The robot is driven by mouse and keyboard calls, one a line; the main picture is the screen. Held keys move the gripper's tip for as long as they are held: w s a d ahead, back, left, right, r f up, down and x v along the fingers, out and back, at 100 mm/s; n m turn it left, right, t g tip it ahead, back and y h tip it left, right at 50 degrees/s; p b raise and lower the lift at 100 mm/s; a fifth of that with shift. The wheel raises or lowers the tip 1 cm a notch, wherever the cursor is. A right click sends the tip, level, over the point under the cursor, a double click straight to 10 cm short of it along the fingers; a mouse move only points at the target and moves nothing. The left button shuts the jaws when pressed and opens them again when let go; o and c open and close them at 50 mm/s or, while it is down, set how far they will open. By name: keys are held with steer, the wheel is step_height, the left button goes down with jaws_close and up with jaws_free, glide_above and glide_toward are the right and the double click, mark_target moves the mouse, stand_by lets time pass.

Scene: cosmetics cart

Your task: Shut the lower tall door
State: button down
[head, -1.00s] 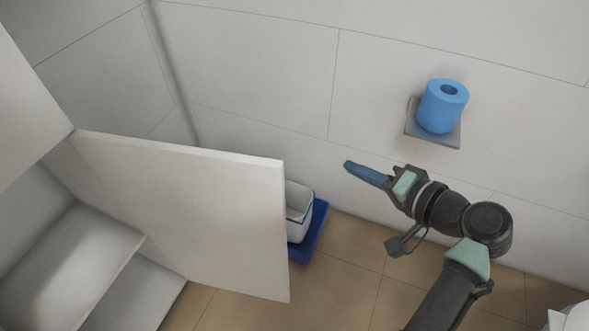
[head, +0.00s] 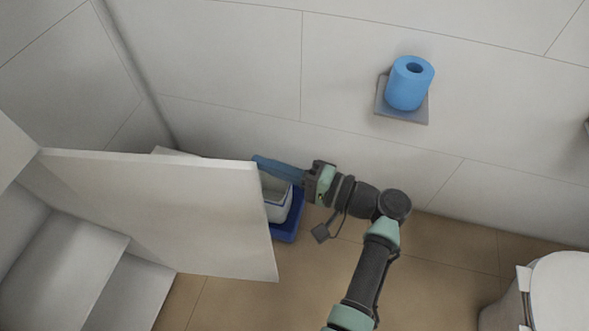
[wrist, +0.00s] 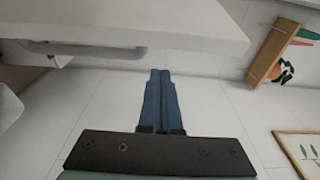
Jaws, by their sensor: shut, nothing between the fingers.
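The lower tall door (head: 160,215) is a plain white panel standing open from the cabinet at the left in the head view. In the wrist view a broad white panel (wrist: 130,18), which looks like this door, fills the top left, with a grey bar handle (wrist: 85,49) under it. My gripper (head: 256,160) is shut and empty, its blue fingers at the top outer corner of the door, on the far side. Whether they touch it cannot be told. The fingers also show in the wrist view (wrist: 160,74), pointing toward the panel.
Open shelves (head: 75,245) show in the cabinet. A white bin (head: 276,200) on a blue base (head: 290,227) stands behind the door. A blue roll (head: 410,84) sits on a wall holder (head: 403,112). A white toilet (head: 565,290) is at lower right. Tan floor (head: 440,270) is clear between.

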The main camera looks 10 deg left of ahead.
steer(key=shift+s+d, duration=0.25)
steer(key=shift+s, duration=0.65)
steer(key=shift+s+d, duration=0.25)
steer(key=shift+s, duration=0.6)
steer(key=shift+s+p, duration=0.15)
steer(key=shift+p, duration=0.25)
